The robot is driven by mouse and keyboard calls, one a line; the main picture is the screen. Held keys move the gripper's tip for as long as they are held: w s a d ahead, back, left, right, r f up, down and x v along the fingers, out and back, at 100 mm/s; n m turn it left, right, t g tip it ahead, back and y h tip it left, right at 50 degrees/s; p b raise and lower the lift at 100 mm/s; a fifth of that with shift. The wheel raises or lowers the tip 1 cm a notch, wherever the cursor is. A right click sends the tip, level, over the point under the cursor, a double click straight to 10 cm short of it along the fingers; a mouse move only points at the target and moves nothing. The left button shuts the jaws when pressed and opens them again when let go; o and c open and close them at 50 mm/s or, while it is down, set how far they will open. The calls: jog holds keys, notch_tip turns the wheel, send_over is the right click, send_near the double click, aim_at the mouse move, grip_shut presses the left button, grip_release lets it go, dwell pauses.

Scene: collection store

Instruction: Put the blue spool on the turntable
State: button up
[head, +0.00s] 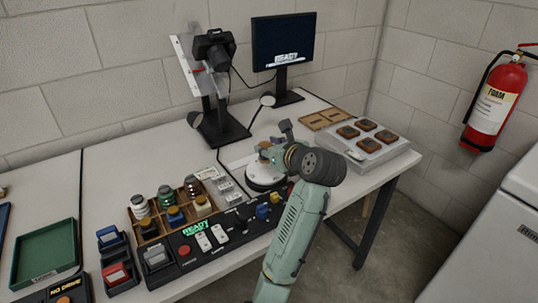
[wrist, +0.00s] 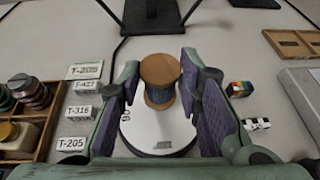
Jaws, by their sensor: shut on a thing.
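The blue spool (wrist: 161,82) has tan wooden ends and dark blue thread. It is upright between the fingertips of my gripper (wrist: 160,88), which is shut on it. In the head view only a bit of the spool (head: 264,145) shows beside my gripper (head: 268,154). The turntable (wrist: 158,138) is a white round disc directly under the gripper. It also shows in the head view (head: 262,178), partly hidden by my arm. The spool is over the disc's far part; I cannot tell whether it touches.
A wooden tray (head: 151,236) of jars and spools stands left of the turntable, with small label blocks (wrist: 84,113) between. A camera stand (head: 222,130) and monitor (head: 284,42) stand behind; a control panel (head: 205,240) is in front.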

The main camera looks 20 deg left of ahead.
jog(key=shift+f, duration=1.5)
jog(key=shift+f, duration=0.3)
jog(key=o, duration=1)
jog(key=shift+r, duration=0.1)
jog(key=shift+r, duration=0.3)
jog(key=v, duration=1.2)
jog(key=shift+b, duration=0.4)
